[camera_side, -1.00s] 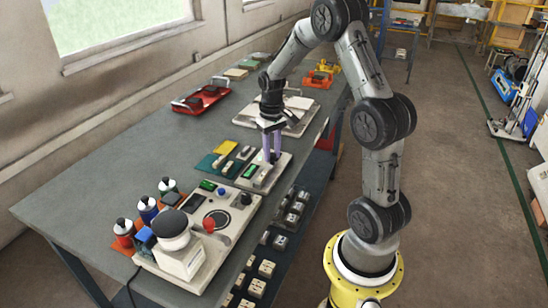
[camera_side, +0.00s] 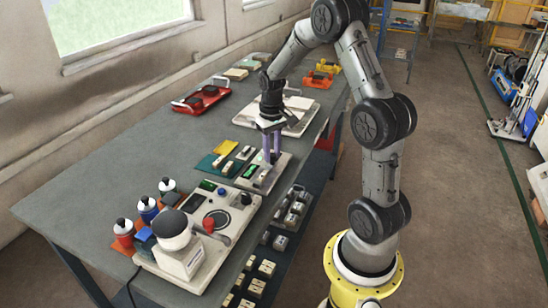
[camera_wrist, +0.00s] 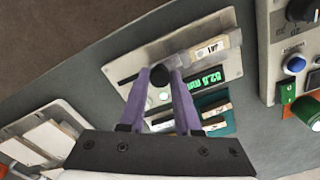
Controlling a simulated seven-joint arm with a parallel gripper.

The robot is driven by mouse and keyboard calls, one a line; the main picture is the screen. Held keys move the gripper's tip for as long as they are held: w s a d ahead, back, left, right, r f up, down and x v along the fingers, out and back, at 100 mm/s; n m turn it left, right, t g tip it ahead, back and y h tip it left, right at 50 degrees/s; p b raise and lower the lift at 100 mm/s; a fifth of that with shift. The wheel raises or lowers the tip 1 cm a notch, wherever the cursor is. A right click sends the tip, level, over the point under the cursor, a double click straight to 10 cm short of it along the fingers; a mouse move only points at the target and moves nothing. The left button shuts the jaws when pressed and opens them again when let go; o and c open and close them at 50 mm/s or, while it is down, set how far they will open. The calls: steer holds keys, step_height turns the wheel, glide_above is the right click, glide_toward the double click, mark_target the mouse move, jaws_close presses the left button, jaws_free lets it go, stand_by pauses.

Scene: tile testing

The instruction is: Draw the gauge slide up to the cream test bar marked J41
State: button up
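The measuring gauge (camera_wrist: 130,68) is a pale plate with a dark slot and a green display (camera_wrist: 195,84) that appears to read 82.6 mm. The cream test bar marked J41 (camera_wrist: 213,49) lies on the plate, to the right of the slide's black knob (camera_wrist: 160,76) in the wrist view. My gripper (camera_wrist: 160,74) has its purple fingers on both sides of that knob and looks shut on it. The right finger partly hides the slide near the bar's end, so I cannot tell whether they touch. In the side view, my gripper (camera_side: 271,159) is low over the gauge plate.
A teal mat (camera_wrist: 210,103) with other bars lies beside the gauge. A control panel (camera_side: 236,207) with knobs and buttons stands close by. A white tray (camera_side: 301,119) and a red tray (camera_side: 203,102) are farther back. The grey bench (camera_side: 110,170) is clear at left.

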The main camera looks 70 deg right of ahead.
mark_target(272, 155)
steer(key=o, duration=0.4)
steer(key=shift+a, duration=0.1)
steer(key=shift+r, duration=3.05)
